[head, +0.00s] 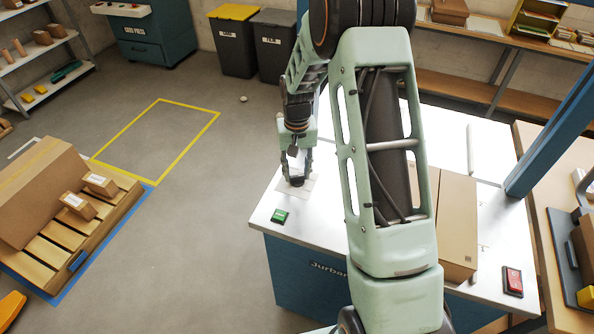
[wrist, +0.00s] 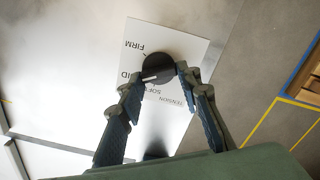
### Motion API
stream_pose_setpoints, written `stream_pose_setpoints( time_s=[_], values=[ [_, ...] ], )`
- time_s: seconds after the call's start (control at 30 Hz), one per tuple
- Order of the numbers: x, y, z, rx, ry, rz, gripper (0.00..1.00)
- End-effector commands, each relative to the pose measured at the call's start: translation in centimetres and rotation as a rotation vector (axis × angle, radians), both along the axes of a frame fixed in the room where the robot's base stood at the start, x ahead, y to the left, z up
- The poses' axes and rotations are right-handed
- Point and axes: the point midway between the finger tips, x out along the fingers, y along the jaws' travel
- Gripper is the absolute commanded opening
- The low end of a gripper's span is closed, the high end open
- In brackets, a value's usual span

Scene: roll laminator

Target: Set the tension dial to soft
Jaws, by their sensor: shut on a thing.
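The tension dial (wrist: 158,66) is a round black knob on a white plate (wrist: 188,48) printed FIRM, a partly hidden word ending in ID, SOFT and TENSION. Its white pointer line aims left in the wrist view, toward the ID word and a little above SOFT. My gripper (wrist: 159,77) is shut on the knob, one finger on each side; the left finger covers part of the lettering. In the head view my gripper (head: 297,168) points down over the dial (head: 296,181) at the left of the white machine top.
A green switch (head: 280,216) lies near the front left corner of the white top (head: 320,222). A red switch (head: 513,281) is at its front right. A cardboard box (head: 457,225) stands right of my arm. The floor to the left is clear up to a loaded pallet (head: 35,262).

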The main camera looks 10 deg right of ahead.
Motion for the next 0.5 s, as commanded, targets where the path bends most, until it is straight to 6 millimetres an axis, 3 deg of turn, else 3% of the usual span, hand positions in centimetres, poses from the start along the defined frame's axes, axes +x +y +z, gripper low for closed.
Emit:
stream_pose_setpoints(
  time_s=[0.27, 0.5],
  values=[
    [0.04, 0.01, -0.09, 0.001, -0.001, 0.07, 0.07],
    [0.06, 0.11, -0.14, 0.0, -0.002, 0.24, 0.07]
  ],
)
